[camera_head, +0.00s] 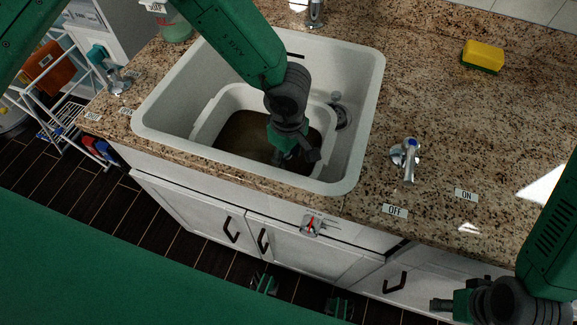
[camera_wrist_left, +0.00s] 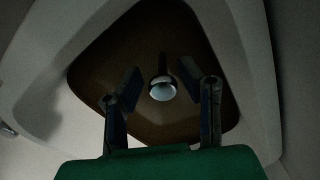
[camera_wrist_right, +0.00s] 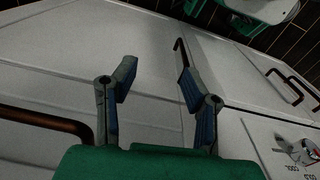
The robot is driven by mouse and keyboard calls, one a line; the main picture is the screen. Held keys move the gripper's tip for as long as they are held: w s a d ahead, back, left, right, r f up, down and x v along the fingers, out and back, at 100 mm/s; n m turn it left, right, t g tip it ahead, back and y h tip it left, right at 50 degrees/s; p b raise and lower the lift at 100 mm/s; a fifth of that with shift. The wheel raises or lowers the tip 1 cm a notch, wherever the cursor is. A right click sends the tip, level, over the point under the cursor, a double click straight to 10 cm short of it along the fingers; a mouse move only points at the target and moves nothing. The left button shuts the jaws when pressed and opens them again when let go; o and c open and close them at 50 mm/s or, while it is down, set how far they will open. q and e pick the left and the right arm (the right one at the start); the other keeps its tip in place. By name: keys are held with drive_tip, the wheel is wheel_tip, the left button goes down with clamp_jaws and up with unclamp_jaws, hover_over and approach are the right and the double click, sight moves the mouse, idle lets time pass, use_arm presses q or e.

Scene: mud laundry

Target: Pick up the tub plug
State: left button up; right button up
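A white tub (camera_head: 203,125) holding brown water sits inside the sink (camera_head: 365,75). My left gripper (camera_head: 294,158) reaches down into the tub and hides part of it. In the left wrist view, a small rounded object with a dark top and a pale, shiny face, apparently the tub plug (camera_wrist_left: 161,90), shows against the brown tub interior (camera_wrist_left: 150,40). It appears between the two fingertips of my left gripper (camera_wrist_left: 158,84), which is open with gaps on both sides. In the head view the plug is hidden. My right gripper (camera_wrist_right: 156,82) is open and empty before the cabinet fronts.
A metal sink drain (camera_head: 341,114) lies right of the tub. A blue-topped tap handle (camera_head: 408,152) and a faucet (camera_head: 316,12) stand on the counter. A yellow-green sponge (camera_head: 483,56) lies at the back right. A dial (camera_head: 312,225) sits on the cabinet front.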

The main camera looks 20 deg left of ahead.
use_arm(q)
drive_tip(key=shift+f, duration=0.95)
drive_tip(key=shift+a, duration=0.15)
clamp_jaws()
